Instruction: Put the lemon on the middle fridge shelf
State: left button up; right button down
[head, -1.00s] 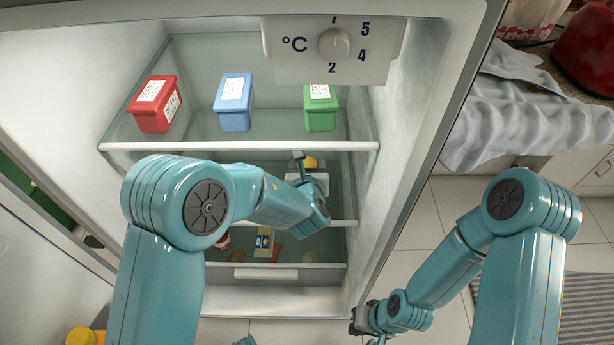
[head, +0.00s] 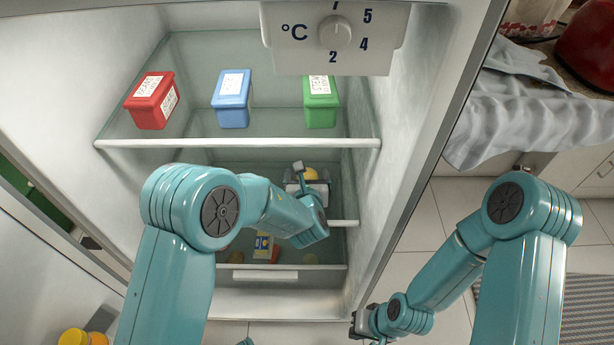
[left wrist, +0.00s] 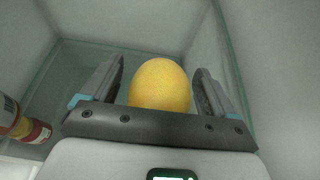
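The yellow lemon (head: 310,174) is inside the fridge at the level of the middle shelf (head: 343,223), below the top glass shelf. It also shows in the left wrist view (left wrist: 160,86), between the two fingers of my left gripper (left wrist: 160,78). Narrow gaps show on both sides of the lemon, so the fingers look open around it. In the head view my left gripper (head: 308,172) is partly hidden by my arm. Whether the lemon rests on the glass is hard to tell. My right gripper (head: 357,325) is low outside the fridge, and its fingers are unclear.
Red (head: 152,101), blue (head: 232,100) and green (head: 320,103) tubs stand on the top shelf (head: 235,143). A yellow-and-red package (head: 264,246) is lower down. Cans (left wrist: 30,128) stand left of the gripper in the wrist view. The fridge's right wall is close to the gripper.

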pick_arm(q)
jog(key=shift+r, duration=0.1)
jog(key=shift+r+p, duration=0.25)
jog(key=shift+p, duration=0.15)
jog(key=p+v, duration=0.1)
jog(key=v, duration=1)
jog(key=shift+s, duration=0.45)
